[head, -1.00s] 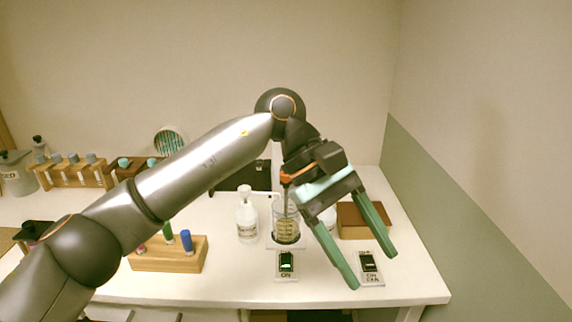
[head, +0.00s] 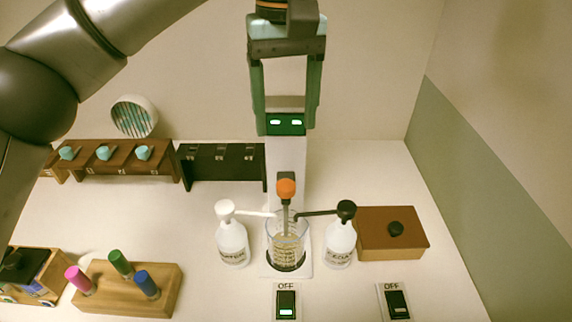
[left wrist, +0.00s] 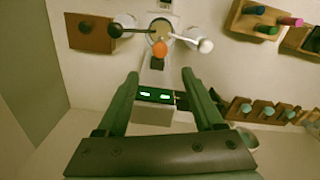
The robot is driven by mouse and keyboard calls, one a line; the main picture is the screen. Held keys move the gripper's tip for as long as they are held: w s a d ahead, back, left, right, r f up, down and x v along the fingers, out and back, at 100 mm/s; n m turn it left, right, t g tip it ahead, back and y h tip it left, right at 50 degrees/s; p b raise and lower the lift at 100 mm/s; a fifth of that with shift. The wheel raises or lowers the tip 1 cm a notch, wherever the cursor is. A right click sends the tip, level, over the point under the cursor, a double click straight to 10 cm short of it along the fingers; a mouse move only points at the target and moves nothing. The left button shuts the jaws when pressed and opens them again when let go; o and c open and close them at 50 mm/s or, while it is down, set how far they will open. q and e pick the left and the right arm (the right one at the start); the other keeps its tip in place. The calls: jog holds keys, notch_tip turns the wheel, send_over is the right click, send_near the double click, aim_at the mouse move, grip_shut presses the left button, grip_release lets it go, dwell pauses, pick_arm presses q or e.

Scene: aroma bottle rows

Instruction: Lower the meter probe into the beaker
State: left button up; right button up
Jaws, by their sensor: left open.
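The meter stand is a white column (head: 288,160) with a green-lit head (head: 286,123). The probe's orange knob (head: 286,188) sits on a dark holder in front of the column, with a thin grey stem below it. The stem points down at the glass beaker (head: 287,250); how deep its tip is I cannot tell. My left gripper (head: 286,130) is open, its fingers pointing down either side of the green-lit head in the head view. In the left wrist view, the orange knob (left wrist: 160,48) lies beyond the open, empty fingers (left wrist: 160,74). My right gripper is not in view.
A white-topped pump bottle (head: 233,243) and a black-topped one (head: 340,243) flank the beaker, spouts toward it. Two switches (head: 286,304) (head: 398,304) lie in front. A brown box (head: 392,232) stands right, a wooden rack of coloured vials (head: 130,288) left.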

aim_at(286, 183)
pick_arm(q)
notch_tip(286, 183, down, 12)
jog(key=shift+s+r, duration=0.1)
dwell(0.4)
grip_shut()
dwell(0.4)
dwell(0.8)
